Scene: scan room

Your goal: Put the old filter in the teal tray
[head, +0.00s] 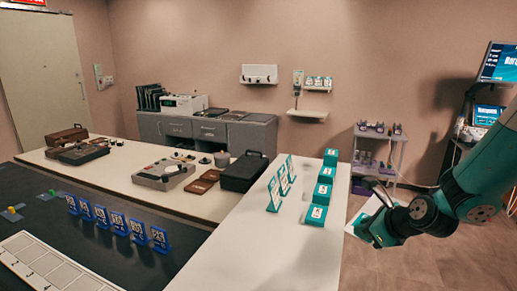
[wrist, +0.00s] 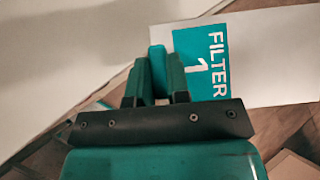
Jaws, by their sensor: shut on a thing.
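My gripper (head: 378,208) is to the right of the white counter, beside its near right end. In the wrist view its fingers (wrist: 158,80) are closed on a narrow teal part. A white panel with a teal label reading "FILTER 1" (wrist: 203,62) lies just beyond the fingers. It appears to be the held filter, tilted, and white and teal parts of it show at my gripper in the head view (head: 358,226). My gripper hides part of it. I cannot clearly make out a teal tray.
Several teal boxes with white labels (head: 316,215) line the right edge of the white counter (head: 260,262). Teal-and-white upright cards (head: 274,194) stand beside them. A black case (head: 243,172) is farther back. A shelf cart (head: 381,152) stands behind my gripper. The counter's near part is clear.

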